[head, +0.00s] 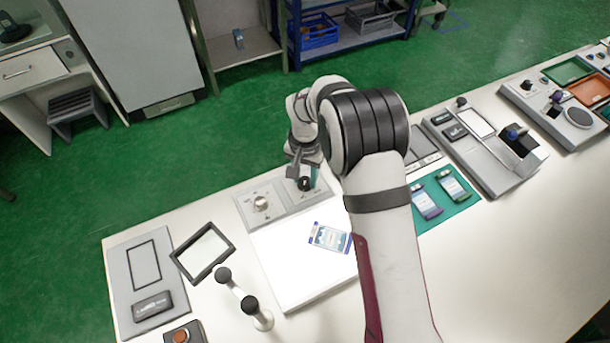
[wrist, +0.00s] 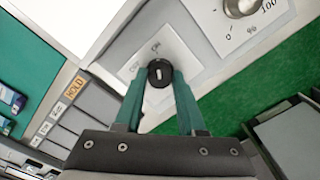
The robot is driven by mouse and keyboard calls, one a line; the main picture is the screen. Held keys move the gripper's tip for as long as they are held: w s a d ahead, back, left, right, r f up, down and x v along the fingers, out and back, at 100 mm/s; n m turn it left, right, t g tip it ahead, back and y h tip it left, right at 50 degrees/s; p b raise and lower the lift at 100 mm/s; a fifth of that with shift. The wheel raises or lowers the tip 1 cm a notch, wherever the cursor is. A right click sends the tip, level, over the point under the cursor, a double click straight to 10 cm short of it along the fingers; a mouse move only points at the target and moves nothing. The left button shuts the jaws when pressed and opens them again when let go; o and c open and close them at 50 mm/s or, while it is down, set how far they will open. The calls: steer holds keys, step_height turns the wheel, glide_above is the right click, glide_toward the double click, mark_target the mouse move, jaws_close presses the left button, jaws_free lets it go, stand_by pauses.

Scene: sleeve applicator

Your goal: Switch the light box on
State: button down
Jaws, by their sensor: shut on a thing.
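The light box (head: 290,265) is a flat panel on the bench with a bright white face; a small printed pouch (head: 330,237) lies on it. Behind the face is a grey control strip. Its black rotary knob (wrist: 160,66) sits on a pale plate with small markings that I cannot read surely. My gripper (head: 305,183) is over the right part of the strip, pointing down. In the wrist view its teal fingers (wrist: 160,82) are shut on the black knob, one on each side. A white line shows on the knob's top.
A silver dial (wrist: 240,6) is beside the knob, also seen in the head view (head: 261,203). A framed magnifier (head: 203,252) and a black-knobbed stand (head: 246,300) are at left. A green mat (head: 462,206) with pouches lies right, partly behind my arm.

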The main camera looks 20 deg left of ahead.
mark_target(305, 180)
steer(key=c, duration=0.5)
jaws_free()
step_height(305, 180, up, 16)
steer(key=shift+f, duration=0.1)
steer(key=s+d+r+m, duration=0.2)
steer(key=s+d+r, duration=0.35)
steer(key=d, duration=0.45)
steer(key=s+d+f+m+y, duration=0.1)
steer(key=s+d, duration=0.4)
steer(key=s, duration=0.5)
steer(key=s+d+f+m, duration=0.1)
steer(key=s+d+m, duration=0.1)
steer(key=s+d, duration=0.4)
steer(key=s, duration=0.5)
steer(key=shift+s+f+y, duration=0.15)
steer(key=shift+s+y, duration=0.1)
steer(key=shift+y, duration=0.15)
